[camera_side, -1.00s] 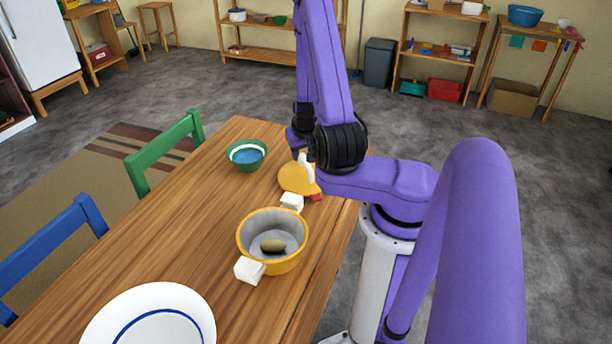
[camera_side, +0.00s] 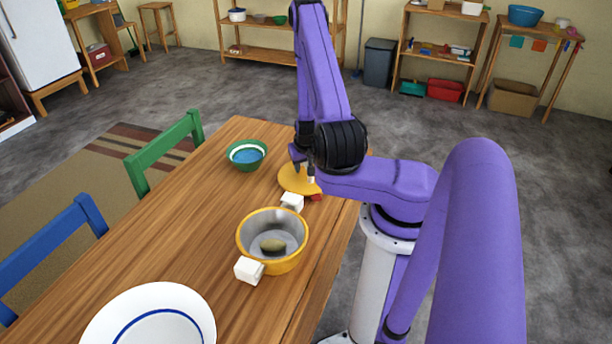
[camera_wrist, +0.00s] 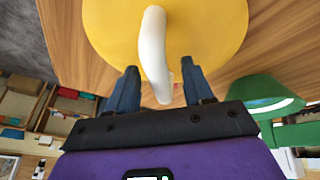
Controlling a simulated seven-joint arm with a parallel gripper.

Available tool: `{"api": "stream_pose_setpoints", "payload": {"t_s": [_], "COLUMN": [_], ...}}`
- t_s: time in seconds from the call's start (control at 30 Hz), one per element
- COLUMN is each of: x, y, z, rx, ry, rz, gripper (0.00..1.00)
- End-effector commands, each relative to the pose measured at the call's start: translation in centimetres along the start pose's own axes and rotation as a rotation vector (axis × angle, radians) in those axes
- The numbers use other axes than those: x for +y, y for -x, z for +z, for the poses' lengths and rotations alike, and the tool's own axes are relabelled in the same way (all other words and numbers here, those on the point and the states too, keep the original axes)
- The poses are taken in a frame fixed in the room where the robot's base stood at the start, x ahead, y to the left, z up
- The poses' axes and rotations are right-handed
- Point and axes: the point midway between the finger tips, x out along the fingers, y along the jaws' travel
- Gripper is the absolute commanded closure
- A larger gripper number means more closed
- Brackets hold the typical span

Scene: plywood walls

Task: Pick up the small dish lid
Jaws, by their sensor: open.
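The dish lid is a yellow disc (camera_side: 292,180) lying on the table near its far right part, partly hidden by my wrist in the side view. In the wrist view the yellow lid (camera_wrist: 210,30) fills the top, with a white curved handle (camera_wrist: 153,50) standing out from it. My gripper (camera_wrist: 158,82) is open, with one dark blue finger on each side of the handle's lower end. I cannot tell whether the fingers touch it. In the side view my gripper (camera_side: 303,172) is just above the lid.
A yellow pot (camera_side: 248,242) with white handles stands nearer the camera, with a greenish object (camera_side: 272,245) inside. A green bowl (camera_side: 247,166) stands left of the lid. A white plate (camera_side: 100,325) lies at the front. A small red thing (camera_side: 316,197) sits beside the lid.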

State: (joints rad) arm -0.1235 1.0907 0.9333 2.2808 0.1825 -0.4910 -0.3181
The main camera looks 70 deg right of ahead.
Motion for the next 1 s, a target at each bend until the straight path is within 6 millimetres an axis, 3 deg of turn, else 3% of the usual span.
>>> {"api": "stream_pose_setpoints", "payload": {"t_s": [0.27,0.4,0.43,1.0], "x": [0.0,0.0,0.0,0.2], "y": [-0.1,-0.1,-0.1,1.0], "z": [0.0,0.0,0.0,-0.7], "rx": [0.001,0.001,0.001,0.005], "ry": [-0.001,0.0,0.0,0.0], "rz": [0.0,0.0,0.0,0.001], "gripper": [0.52,0.97,1.0,1.0]}}
